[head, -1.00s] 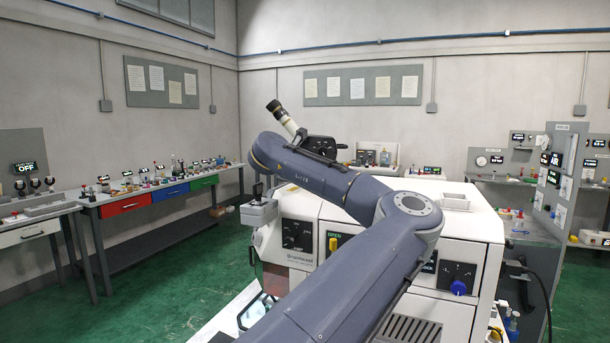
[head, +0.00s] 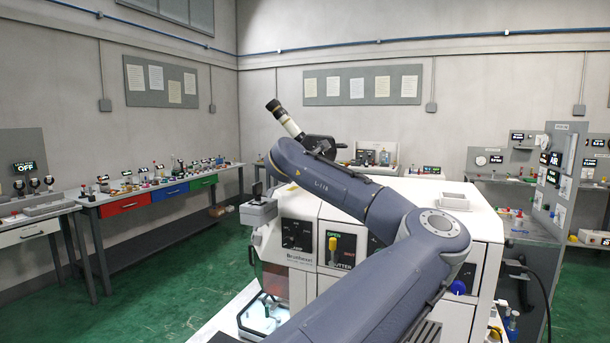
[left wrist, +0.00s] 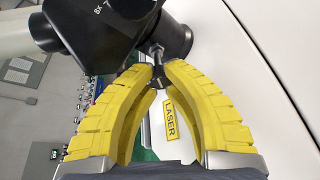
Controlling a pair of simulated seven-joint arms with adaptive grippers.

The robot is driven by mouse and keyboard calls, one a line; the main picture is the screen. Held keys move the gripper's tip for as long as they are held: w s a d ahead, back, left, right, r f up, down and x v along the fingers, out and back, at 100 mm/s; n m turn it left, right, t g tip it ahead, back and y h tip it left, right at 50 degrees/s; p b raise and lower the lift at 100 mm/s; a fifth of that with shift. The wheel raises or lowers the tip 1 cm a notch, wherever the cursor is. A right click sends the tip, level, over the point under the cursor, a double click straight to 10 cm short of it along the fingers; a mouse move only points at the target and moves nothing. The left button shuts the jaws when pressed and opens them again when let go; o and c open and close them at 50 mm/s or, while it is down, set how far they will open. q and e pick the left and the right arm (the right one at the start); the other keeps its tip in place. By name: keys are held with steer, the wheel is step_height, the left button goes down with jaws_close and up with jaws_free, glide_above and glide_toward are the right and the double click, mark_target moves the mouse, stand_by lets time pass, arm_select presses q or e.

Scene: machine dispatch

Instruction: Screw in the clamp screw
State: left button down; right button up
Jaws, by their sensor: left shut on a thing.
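In the left wrist view, my left gripper (left wrist: 158,72) has yellow ribbed fingers with their tips shut on the small dark head of the clamp screw (left wrist: 156,53). In the head view, a black-and-white eyepiece tube (head: 285,118) tilts up behind my arm. My forearm hides the screw and fingertips there. My right gripper is not in view.
A white machine (head: 300,262) with a lit opening and a yellow lever (head: 332,250) stands under my arm. A yellow LASER label (left wrist: 170,119) lies below the fingers. A bench with colored drawers (head: 170,192) stands at left; green floor is clear between.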

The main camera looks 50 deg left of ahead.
arm_select(q)
steer(key=shift+r+m, duration=0.15)
steer(key=shift+m, duration=0.15)
stand_by(0.4)
steer(key=c, duration=1.2)
jaws_free()
